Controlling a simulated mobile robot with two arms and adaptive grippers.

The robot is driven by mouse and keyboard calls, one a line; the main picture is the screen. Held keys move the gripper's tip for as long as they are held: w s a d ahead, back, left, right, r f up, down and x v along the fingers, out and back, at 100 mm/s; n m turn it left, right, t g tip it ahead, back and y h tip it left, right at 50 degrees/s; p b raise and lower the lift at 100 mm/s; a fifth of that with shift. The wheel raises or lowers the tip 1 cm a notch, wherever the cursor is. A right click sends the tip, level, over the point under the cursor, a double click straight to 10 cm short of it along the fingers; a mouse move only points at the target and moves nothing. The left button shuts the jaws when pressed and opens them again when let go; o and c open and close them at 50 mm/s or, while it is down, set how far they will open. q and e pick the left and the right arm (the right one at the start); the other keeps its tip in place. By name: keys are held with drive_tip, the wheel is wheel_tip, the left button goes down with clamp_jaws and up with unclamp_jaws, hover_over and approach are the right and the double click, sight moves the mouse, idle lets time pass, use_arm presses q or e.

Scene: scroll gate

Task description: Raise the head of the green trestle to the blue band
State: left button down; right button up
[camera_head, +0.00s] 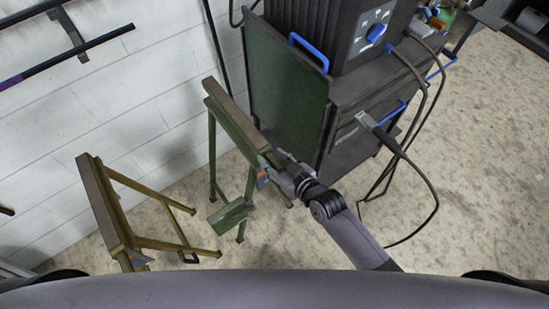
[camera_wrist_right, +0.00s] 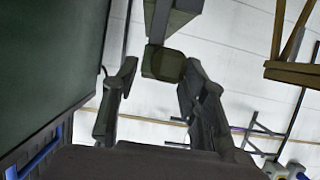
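The green trestle (camera_head: 232,122) stands upright near the white wall in the head view, with a brown top on its head and green legs. My right gripper (camera_head: 265,168) is at the near end of its head. In the right wrist view the two fingers of my right gripper (camera_wrist_right: 157,70) are spread apart. A dark green part of the trestle (camera_wrist_right: 172,25) shows at and beyond the fingertips; I cannot tell whether they touch it. I cannot make out the blue band. My left gripper is not in view.
A yellow-brown trestle (camera_head: 112,205) stands to the left. A dark green panel (camera_head: 283,95) and a dark cabinet (camera_head: 365,130) with blue handles stand close on the right. A black cable (camera_head: 432,190) hangs to the floor. Open floor (camera_head: 475,170) lies further right.

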drive_tip(key=shift+s+d, duration=0.1)
drive_tip(key=shift+s, duration=0.15)
drive_tip(key=v, duration=1.1)
drive_tip(key=shift+d+r, duration=0.15)
drive_tip(key=shift+r, duration=0.05)
drive_tip(key=shift+s, duration=0.15)
drive_tip(key=s+d+f+m+g+h, duration=0.1)
drive_tip(key=s+d+f+h, duration=0.2)
drive_tip(key=f, duration=0.7)
drive_tip(key=s+d+f+m+g+h, duration=0.1)
drive_tip(key=s+d+f+g, duration=0.15)
drive_tip(key=d+f, duration=0.55)
drive_tip(key=s+d+f+m+g+h, duration=0.1)
drive_tip(key=s+d+f+h, duration=0.15)
drive_tip(key=f, duration=0.95)
drive_tip(key=s+d+f+g, duration=0.1)
drive_tip(key=s+f, duration=0.3)
drive_tip(key=s, duration=0.3)
drive_tip(key=s+d+f+m+g+h, duration=0.1)
drive_tip(key=s+f, duration=0.3)
drive_tip(key=s, duration=0.4)
drive_tip(key=s+d+f+g, duration=0.1)
drive_tip(key=s+f+g, duration=0.2)
drive_tip(key=s, duration=0.4)
drive_tip(key=shift+s+d+f+m+b, duration=0.3)
drive_tip(key=shift+s+f+m+b, duration=0.1)
drive_tip(key=shift+f, duration=0.35)
